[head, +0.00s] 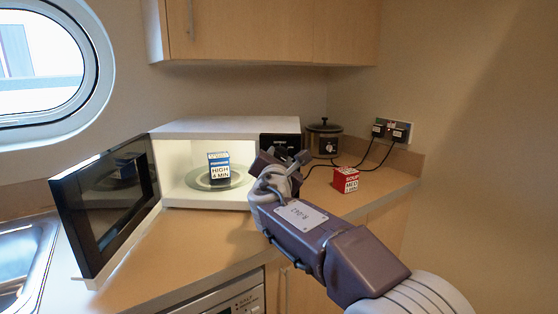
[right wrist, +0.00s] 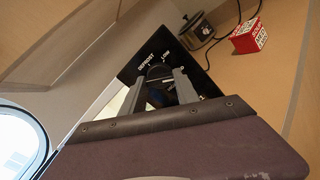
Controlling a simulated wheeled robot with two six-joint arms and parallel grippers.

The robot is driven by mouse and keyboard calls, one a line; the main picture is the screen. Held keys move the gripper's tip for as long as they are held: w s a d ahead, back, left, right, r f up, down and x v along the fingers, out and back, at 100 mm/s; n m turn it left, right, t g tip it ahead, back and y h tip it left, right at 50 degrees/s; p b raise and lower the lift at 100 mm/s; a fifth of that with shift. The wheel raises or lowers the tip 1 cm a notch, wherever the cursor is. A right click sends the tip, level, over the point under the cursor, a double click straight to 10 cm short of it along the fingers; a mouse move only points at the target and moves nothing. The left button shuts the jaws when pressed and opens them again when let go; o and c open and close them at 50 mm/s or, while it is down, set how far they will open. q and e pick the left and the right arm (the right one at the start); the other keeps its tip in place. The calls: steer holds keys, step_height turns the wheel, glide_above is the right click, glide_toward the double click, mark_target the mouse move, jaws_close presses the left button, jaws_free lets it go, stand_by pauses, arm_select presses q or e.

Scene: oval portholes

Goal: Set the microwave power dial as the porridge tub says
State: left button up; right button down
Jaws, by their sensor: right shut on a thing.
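The white microwave (head: 215,127) stands on the counter with its door (head: 105,205) swung open to the left. The blue and white porridge tub (head: 219,169) stands inside on the round plate (head: 203,183); its label reads "HIGH 4 MIN". My right gripper (head: 283,158) is at the black control panel (head: 280,140). In the right wrist view its fingers (right wrist: 160,80) are shut on the round dark power dial (right wrist: 158,70). Panel words "DEFROST" and "LOW" show around the dial; other words are partly hidden. I cannot tell where the dial points. My left gripper is out of view.
A red soup box (head: 345,179) stands on the counter right of my right arm. A dark slow cooker (head: 324,140) is behind it, with black cords to the wall socket (head: 391,131). A sink (head: 18,265) is at the left. Cupboards (head: 265,30) hang above.

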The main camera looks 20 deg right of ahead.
steer(key=shift+m+b, duration=4)
steer(key=shift+m, duration=1.7)
steer(key=c, duration=0.9)
jaws_free()
